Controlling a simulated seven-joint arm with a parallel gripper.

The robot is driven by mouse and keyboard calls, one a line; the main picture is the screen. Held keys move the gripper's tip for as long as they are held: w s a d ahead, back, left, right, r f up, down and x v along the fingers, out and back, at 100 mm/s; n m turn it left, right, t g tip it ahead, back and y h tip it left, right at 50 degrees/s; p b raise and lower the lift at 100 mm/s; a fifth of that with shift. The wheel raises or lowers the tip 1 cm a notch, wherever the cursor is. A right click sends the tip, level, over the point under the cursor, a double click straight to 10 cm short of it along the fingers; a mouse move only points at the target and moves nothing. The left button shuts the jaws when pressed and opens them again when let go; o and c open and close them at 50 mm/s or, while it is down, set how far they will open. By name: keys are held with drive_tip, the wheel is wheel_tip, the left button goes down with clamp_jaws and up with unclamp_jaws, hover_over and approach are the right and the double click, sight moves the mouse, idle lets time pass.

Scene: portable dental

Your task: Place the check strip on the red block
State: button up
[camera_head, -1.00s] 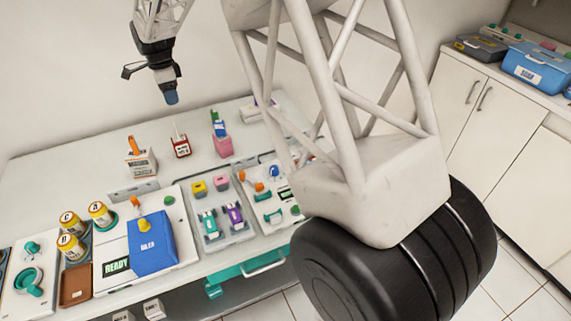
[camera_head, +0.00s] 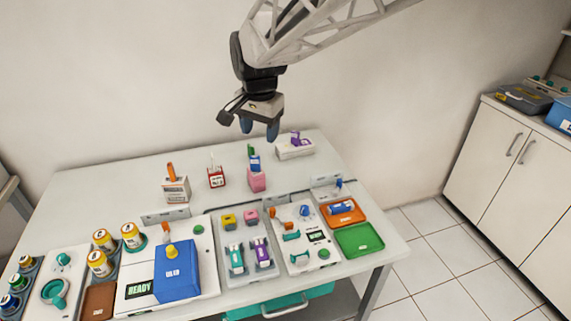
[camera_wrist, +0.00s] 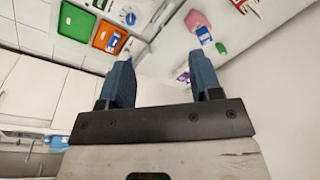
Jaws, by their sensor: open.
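My gripper (camera_head: 259,127) is open and empty, pointing down above the back of the white table; its two blue fingers are apart in the wrist view (camera_wrist: 161,58). A small red block (camera_head: 215,177) with a thin pale piece standing up from it is below and left of the gripper; part of it shows at the top right of the wrist view (camera_wrist: 246,6). A pink block (camera_head: 257,182) with blue and green pieces upright in it stands to its right. I cannot tell for sure which piece is the check strip.
A white block with an orange piece (camera_head: 175,188) and a white box with a purple piece (camera_head: 294,149) stand along the back. A blue box (camera_head: 177,270), capped jars (camera_head: 131,236), a grey tray (camera_head: 250,271), and orange (camera_head: 344,220) and green (camera_head: 359,239) trays line the front.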

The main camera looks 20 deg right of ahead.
drive_tip(key=s+d+f+n, duration=0.1)
drive_tip(key=s+n, duration=0.1)
drive_tip(key=s, duration=0.6)
drive_tip(key=s+d+f+n, duration=0.1)
drive_tip(key=s+d+n, duration=0.1)
drive_tip(key=s, duration=0.7)
drive_tip(key=s+d+f+n+t, duration=0.1)
drive_tip(key=s+n, duration=0.3)
drive_tip(key=s, duration=0.5)
drive_tip(key=shift+d+f, duration=0.35)
drive_tip(key=shift+d, duration=0.3)
